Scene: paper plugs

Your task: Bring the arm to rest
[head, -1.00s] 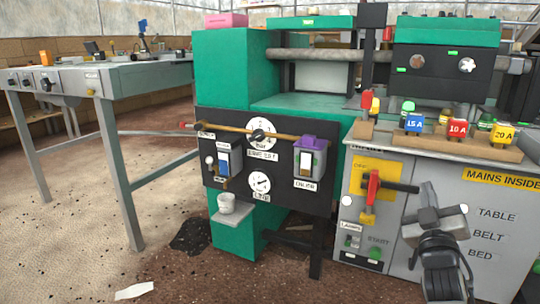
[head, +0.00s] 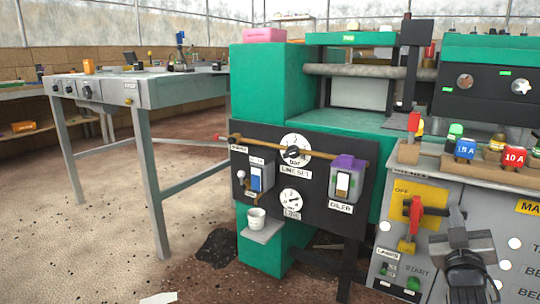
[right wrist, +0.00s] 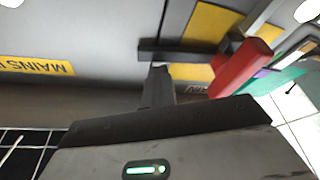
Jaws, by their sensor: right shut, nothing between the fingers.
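My right gripper (head: 457,222) is at the lower right of the head view, in front of the grey cabinet (head: 505,218). It is shut and holds nothing. Just left of it is a red-handled switch (head: 414,215) on a yellow plate; I cannot tell whether they touch. In the right wrist view the shut fingers (right wrist: 158,85) point at the cabinet face, and the red handle (right wrist: 243,68) is to their right. My left gripper is not in view.
A green machine with a black gauge panel (head: 325,188) stands left of the cabinet. Coloured plugs, a blue one (head: 465,148) and a red one (head: 513,156) among them, sit on a wooden rack above. A grey bench (head: 185,88) stands at left.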

